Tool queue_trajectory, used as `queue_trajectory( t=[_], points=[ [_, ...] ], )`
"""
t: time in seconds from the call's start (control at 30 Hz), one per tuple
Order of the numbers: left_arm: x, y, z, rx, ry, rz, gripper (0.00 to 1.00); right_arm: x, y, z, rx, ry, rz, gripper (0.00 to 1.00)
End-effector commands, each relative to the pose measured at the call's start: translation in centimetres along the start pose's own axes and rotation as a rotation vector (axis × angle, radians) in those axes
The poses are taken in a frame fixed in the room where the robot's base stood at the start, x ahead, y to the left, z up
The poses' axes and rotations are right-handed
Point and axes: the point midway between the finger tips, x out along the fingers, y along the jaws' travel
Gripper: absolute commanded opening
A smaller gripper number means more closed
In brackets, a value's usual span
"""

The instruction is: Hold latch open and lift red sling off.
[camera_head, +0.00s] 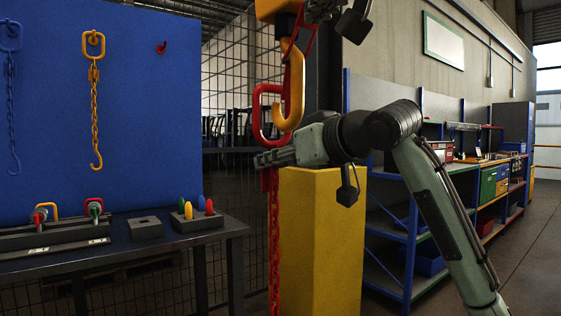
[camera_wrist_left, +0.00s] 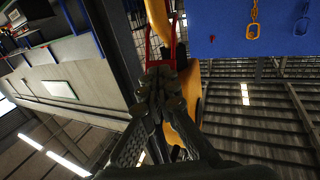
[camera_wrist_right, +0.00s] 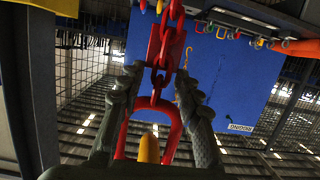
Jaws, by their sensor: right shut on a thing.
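A yellow hook (camera_head: 295,85) hangs at top centre in the head view. The red sling's large ring (camera_head: 257,108) sits in the hook's bowl, and its red chain (camera_head: 274,245) hangs below. My right gripper (camera_head: 268,158) is at the sling just below the ring. In the right wrist view its fingers (camera_wrist_right: 162,85) are on either side of the sling's red links (camera_wrist_right: 165,50). A thin red latch (camera_head: 302,38) shows at the hook's throat. My left gripper (camera_head: 312,12), cut off by the top edge, is beside it. In the left wrist view its fingertips (camera_wrist_left: 158,88) are together against the latch (camera_wrist_left: 166,50).
A yellow pedestal (camera_head: 325,240) stands close behind the chain. A blue board (camera_head: 140,60) with hanging chains and a dark table (camera_head: 100,255) with fixtures are at left. Blue shelving (camera_head: 405,240) stands at right. The floor at far right is clear.

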Motion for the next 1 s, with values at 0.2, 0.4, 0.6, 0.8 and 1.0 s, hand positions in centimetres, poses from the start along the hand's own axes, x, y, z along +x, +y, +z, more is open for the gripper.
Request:
queue_trajectory(
  t=[0.2, 0.4, 0.6, 0.8, 1.0],
  points=[
    [0.0, 0.0, 0.0, 0.000, 0.000, 0.000, 0.00, 0.9, 0.0, -0.5, -0.001, 0.006, 0.000, 0.00],
    [0.0, 0.0, 0.0, 0.000, 0.000, 0.000, 0.00, 1.8, 0.0, -0.8, 0.000, 0.006, 0.001, 0.00],
    [0.0, 0.0, 0.0, 0.000, 0.000, 0.000, 0.00, 2.7, -0.1, -1.1, -0.001, 0.007, 0.001, 0.00],
    [0.0, 0.0, 0.0, 0.000, 0.000, 0.000, 0.00, 3.2, -0.1, -1.2, -0.001, 0.006, 0.001, 0.00],
    [0.0, 0.0, 0.0, 0.000, 0.000, 0.000, 0.00, 3.3, -0.1, -1.2, -0.001, 0.006, 0.001, 0.00]
  ],
)
